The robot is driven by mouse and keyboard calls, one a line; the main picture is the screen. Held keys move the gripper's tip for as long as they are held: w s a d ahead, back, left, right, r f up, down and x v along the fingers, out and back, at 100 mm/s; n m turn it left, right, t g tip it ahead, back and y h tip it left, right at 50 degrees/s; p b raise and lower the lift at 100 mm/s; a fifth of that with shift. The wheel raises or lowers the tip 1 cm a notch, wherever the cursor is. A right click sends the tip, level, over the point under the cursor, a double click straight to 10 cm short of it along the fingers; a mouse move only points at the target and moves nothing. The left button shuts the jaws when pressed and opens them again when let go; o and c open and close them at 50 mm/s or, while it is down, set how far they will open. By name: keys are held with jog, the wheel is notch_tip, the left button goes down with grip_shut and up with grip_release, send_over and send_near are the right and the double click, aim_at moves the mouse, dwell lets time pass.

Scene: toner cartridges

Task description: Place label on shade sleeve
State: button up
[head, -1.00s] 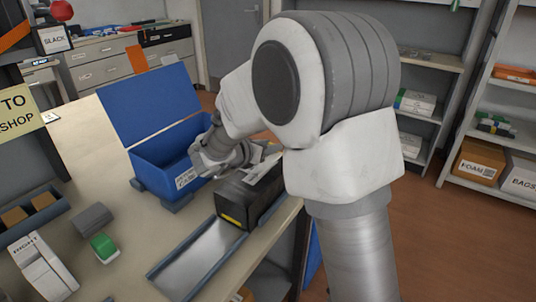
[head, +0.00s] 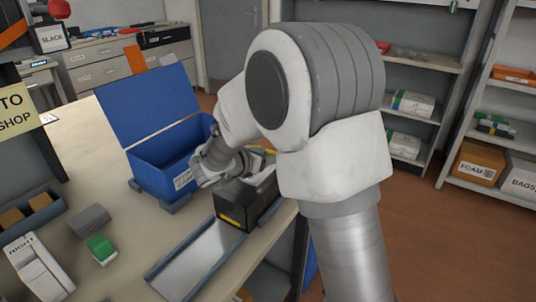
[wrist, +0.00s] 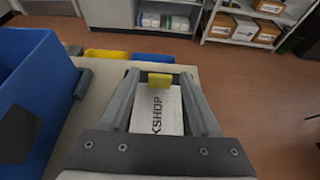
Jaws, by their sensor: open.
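A black box-shaped piece with a yellow strip (head: 232,221), which may be the shade sleeve, stands at the bench's right edge in the head view. Something white shows at its top. My gripper (wrist: 160,88) is open in the wrist view; in the head view my arm largely hides it above the black piece. A white panel lettered "KSHOP" (wrist: 165,112) lies between the fingers, with a yellow piece (wrist: 160,80) at its far end near the fingertips. I cannot tell whether the fingers touch either, or which is the label.
An open blue box (head: 165,150) stands left of my gripper, close beside it in the wrist view (wrist: 45,75). A grey-railed tray (head: 205,258) lies in front of the black piece. A green-topped block (head: 101,246) and a white "RIGHT" stand (head: 38,268) are at left.

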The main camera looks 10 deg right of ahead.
jog(key=p+v, duration=0.1)
jog(key=v, duration=1)
jog(key=shift+s+a+r, duration=0.2)
jog(key=shift+a+r, duration=0.05)
jog(key=shift+r, duration=0.05)
jog(key=shift+a+r, duration=0.1)
jog(key=shift+r, duration=0.15)
jog(key=w+a+r+n+t+y, duration=0.3)
jog(key=r+n+t+y, duration=0.35)
jog(key=n, duration=0.75)
jog(key=s+a+r+n+g+y, duration=0.1)
jog(key=s+r+n+g+y, duration=0.35)
jog(key=n, duration=0.85)
jog(key=s+d+f+n+g, duration=0.2)
jog(key=s+d+n, duration=0.2)
jog(key=s+n, duration=0.2)
jog(key=s+d+f+n+g+h, duration=0.1)
jog(key=s+d+f+n+g, duration=0.1)
jog(key=s+n, duration=0.4)
jog(key=s+d+f+n+g, duration=0.2)
jog(key=s+d+f+n, duration=0.2)
jog(key=s, duration=0.7)
jog(key=shift+d+n, duration=1)
jog(key=shift+s, duration=0.15)
